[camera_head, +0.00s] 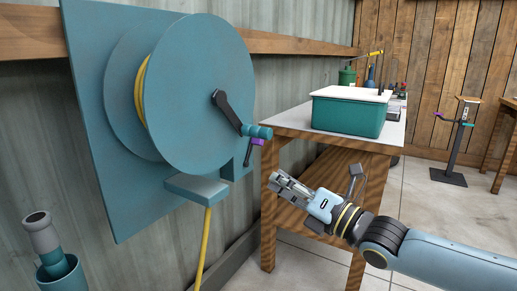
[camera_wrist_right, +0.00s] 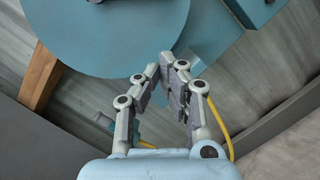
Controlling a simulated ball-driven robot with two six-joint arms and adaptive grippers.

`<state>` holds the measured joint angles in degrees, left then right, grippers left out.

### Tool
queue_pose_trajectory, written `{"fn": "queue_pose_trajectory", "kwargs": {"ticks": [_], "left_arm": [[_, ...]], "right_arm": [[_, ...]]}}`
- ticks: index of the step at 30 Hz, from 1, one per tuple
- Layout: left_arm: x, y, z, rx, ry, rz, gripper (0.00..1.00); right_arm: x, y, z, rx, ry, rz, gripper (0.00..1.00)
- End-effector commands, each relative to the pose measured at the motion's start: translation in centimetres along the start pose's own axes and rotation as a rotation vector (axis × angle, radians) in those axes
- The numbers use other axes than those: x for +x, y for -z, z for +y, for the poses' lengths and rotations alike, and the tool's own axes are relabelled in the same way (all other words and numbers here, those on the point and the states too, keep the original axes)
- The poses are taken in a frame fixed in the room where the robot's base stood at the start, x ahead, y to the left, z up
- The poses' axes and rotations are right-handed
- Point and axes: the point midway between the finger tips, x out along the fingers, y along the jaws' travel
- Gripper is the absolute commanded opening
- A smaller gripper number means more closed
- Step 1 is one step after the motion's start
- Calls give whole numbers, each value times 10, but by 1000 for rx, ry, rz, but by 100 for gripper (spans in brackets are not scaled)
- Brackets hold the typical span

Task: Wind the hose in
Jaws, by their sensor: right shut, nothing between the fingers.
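The teal hose reel (camera_head: 200,60) is mounted on a teal back plate (camera_head: 92,130) at the left wall. A little yellow hose (camera_head: 141,95) shows wound between its discs. The hose also runs down below a teal guide bracket (camera_head: 197,188) as a yellow length (camera_head: 205,240). A black crank arm (camera_head: 230,110) points down and right, ending in a teal handle (camera_head: 260,132) with a purple lever (camera_head: 257,142). My right gripper (camera_head: 273,182) is shut and empty, below the handle and apart from it. In the wrist view its fingers (camera_wrist_right: 166,66) point toward the reel disc (camera_wrist_right: 110,45). My left gripper is out of view.
A wooden table (camera_head: 290,120) with a green tub (camera_head: 348,114) stands right of the reel, behind my right gripper. A grey nozzle-like piece (camera_head: 41,235) sits in a teal holder (camera_head: 60,275) at lower left. Open floor lies at the right, around a dark stand (camera_head: 455,150).

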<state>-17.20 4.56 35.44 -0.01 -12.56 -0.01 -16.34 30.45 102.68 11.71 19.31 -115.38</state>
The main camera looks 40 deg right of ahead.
Motion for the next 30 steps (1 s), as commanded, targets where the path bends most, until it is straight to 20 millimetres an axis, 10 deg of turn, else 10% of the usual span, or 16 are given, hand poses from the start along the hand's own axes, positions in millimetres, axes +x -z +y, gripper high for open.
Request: {"fn": "queue_pose_trajectory", "kwargs": {"ticks": [8,30], "left_arm": [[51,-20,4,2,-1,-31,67],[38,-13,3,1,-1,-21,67]], "right_arm": [[52,7,-7,-1,-1,1,0],[85,-39,0,0,-1,0,0]]}}
